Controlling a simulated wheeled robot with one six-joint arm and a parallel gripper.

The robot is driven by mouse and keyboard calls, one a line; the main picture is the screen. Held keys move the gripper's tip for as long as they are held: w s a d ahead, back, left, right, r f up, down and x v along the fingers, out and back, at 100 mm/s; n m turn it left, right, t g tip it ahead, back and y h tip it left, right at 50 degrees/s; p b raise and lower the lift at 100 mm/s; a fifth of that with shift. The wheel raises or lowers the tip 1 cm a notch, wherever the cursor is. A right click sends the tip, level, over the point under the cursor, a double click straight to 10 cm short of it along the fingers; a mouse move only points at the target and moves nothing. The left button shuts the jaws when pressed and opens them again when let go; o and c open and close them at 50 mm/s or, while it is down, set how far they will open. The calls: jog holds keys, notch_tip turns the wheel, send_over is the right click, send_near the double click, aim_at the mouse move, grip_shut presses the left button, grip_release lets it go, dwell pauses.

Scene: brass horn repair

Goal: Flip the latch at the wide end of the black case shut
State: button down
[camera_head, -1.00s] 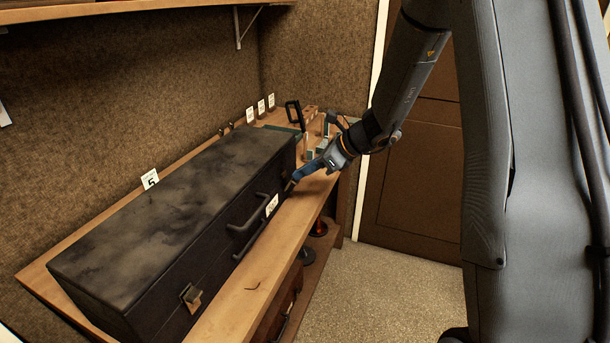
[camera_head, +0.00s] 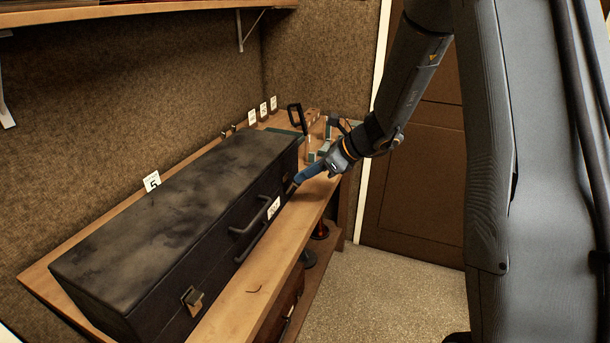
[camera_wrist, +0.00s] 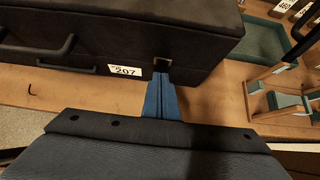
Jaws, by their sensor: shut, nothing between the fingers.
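The black case (camera_head: 175,225) lies closed-lidded along the bench, with its handle side facing the room. One latch (camera_head: 193,300) is on its front at the near end. A second latch (camera_wrist: 162,63) is at the far end, right of the white 207 tag (camera_wrist: 125,71). My gripper (camera_head: 292,187) is shut and empty, with its blue fingers pointing at this far latch. In the wrist view the fingertips (camera_wrist: 162,77) are just below that latch and partly cover it. I cannot tell whether they touch it, nor the latch's exact position.
A shelf (camera_head: 150,14) hangs above.

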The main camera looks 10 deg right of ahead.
jog(key=shift+r, duration=0.15)
jog(key=shift+r+p, duration=0.65)
jog(key=p+v, duration=0.6)
jog(key=v, duration=0.4)
jog(key=shift+a+r, duration=0.35)
jog(key=shift+r, duration=0.05)
jog(key=shift+w, duration=0.15)
